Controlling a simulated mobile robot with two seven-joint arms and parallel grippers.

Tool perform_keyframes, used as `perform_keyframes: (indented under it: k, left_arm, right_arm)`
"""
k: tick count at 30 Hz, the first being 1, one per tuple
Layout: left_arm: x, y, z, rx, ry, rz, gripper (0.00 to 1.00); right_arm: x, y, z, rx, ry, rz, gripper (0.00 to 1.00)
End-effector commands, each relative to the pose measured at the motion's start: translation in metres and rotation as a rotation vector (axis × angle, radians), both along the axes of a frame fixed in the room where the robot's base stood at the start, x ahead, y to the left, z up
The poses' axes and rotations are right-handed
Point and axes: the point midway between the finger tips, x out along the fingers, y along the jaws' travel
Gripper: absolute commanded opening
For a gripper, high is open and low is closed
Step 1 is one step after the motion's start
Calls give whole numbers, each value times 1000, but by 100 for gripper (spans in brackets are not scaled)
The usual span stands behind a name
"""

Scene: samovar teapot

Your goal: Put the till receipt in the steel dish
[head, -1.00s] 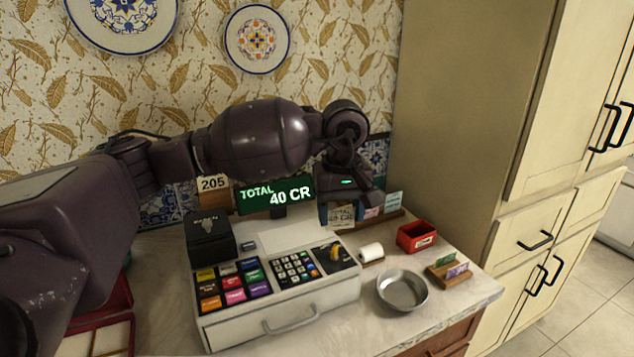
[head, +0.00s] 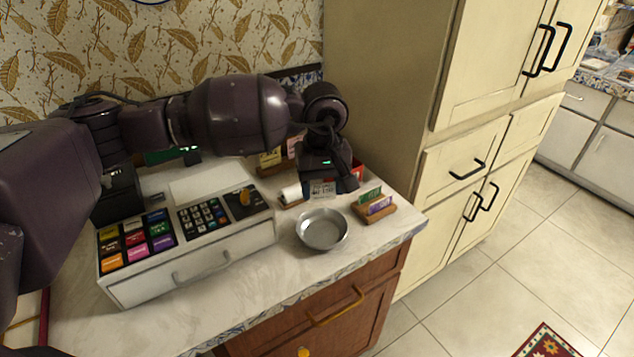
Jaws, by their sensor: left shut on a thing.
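The steel dish (head: 322,232) is a round, shallow, empty bowl on the counter, right of the cash register. My left gripper (head: 325,178) points down behind the dish, shut on the till receipt (head: 322,190). The receipt is a small pale slip with dark print, hanging below the fingers. It is beyond the dish's far rim in the picture, and its exact height above the counter is hard to tell. My right gripper is not in view.
The cash register (head: 195,258) stands left of the dish. A paper roll (head: 290,194) is behind the dish. A wooden card holder (head: 375,210) stands close on the right. The counter in front of the dish is clear.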

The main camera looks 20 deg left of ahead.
Motion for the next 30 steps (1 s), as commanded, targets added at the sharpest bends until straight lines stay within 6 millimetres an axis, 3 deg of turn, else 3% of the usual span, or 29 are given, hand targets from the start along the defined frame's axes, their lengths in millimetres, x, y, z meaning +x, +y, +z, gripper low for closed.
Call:
perform_keyframes:
  k: [8,30]
  left_arm:
    - [1,-2,-10,0,2,-4,36]
    - [1,-2,-69,-1,4,-4,36]
  right_arm:
    - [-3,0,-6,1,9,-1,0]
    - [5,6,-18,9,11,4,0]
